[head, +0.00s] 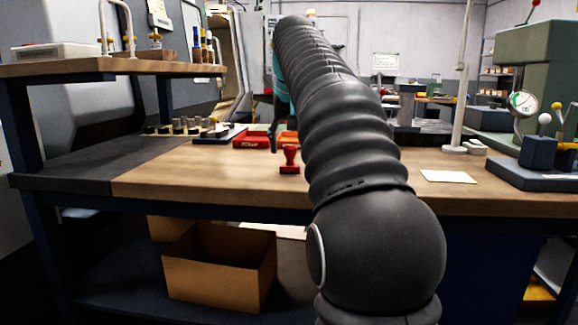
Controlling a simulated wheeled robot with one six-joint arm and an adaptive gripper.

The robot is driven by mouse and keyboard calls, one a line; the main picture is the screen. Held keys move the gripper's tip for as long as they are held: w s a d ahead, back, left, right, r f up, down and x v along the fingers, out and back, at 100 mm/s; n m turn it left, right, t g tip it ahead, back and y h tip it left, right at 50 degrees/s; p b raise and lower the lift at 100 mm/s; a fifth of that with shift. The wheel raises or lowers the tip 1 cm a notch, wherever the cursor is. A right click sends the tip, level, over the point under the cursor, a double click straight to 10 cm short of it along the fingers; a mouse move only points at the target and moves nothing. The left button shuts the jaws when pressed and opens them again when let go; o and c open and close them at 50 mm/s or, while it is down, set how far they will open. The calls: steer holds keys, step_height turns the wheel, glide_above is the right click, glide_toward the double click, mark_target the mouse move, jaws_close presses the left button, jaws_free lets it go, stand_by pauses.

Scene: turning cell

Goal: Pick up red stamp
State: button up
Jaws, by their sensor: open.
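The red stamp (289,160) stands upright on the wooden worktop, near the middle of the head view, just left of my black arm. Its knob handle points up and its wider base rests on the wood. My gripper (276,133) is mostly hidden behind my arm. Only a dark finger and a teal part above it show, up and slightly left of the stamp. The gripper is open and appears apart from the stamp.
A red tray (251,142) lies behind the stamp to the left. A white paper (448,176) lies on the right. A dial gauge stand (543,165) is at the far right. A raised shelf (110,66) is at left. Cardboard boxes (219,270) sit below. Wood left of the stamp is clear.

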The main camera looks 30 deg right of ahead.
mark_target(290, 145)
steer(key=shift+x, duration=1.4)
jaws_close()
steer(key=shift+r, duration=0.15)
step_height(290, 145, up, 7)
steer(key=shift+f+p, duration=0.1)
steer(key=shift+p, duration=0.95)
steer(key=shift+r, duration=1.45)
